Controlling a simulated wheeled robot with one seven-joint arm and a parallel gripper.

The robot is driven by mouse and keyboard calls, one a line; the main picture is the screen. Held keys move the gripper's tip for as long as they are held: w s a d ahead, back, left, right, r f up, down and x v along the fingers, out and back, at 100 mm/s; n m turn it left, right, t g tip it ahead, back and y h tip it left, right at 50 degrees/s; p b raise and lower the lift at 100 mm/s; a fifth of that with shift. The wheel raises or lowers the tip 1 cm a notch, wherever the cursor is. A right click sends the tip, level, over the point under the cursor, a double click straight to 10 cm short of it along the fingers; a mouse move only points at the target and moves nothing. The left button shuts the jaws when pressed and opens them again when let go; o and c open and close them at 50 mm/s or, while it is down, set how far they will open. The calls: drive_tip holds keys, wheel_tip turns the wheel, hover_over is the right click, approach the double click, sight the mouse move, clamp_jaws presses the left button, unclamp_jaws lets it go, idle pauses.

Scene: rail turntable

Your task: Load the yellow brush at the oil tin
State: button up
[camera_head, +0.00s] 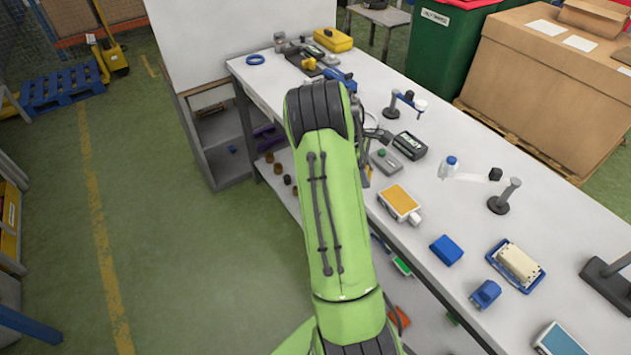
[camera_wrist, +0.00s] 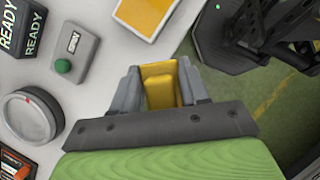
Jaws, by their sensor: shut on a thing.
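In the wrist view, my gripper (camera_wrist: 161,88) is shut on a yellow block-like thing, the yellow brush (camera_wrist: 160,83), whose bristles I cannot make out. It is over the near edge of the white worktop. In the head view, my arm hides nearly all of the gripper and brush. I cannot identify the oil tin for sure. A round grey-rimmed thing (camera_wrist: 29,118) lies at the left of the wrist view, but I cannot tell if it is a tin or a dial.
A grey box with a green button (camera_head: 384,160), a black READY box (camera_head: 409,145) and a white box with an orange top (camera_head: 399,202) stand on the worktop (camera_head: 462,222) nearby. A white bottle with a blue cap (camera_head: 449,167) and a dark post stand (camera_head: 504,196) are farther right.

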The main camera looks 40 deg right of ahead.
wheel_tip(320, 180, up, 2)
drive_tip(key=n, duration=0.1)
hover_over(407, 200)
drive_tip(key=w, duration=0.1)
drive_tip(key=shift+t, duration=0.3)
drive_tip(key=f+b, duration=0.4)
drive_tip(key=a+f+b, duration=0.1)
drive_tip(key=f+b, duration=0.1)
drive_tip(key=b, duration=0.1)
drive_tip(key=shift+w, duration=0.1)
drive_tip(key=shift+r, duration=0.1)
drive_tip(key=shift+f, duration=0.45)
drive_tip(key=shift+f, duration=0.1)
idle(1.3)
wheel_tip(407, 200, up, 7)
drive_tip(key=p, duration=0.7)
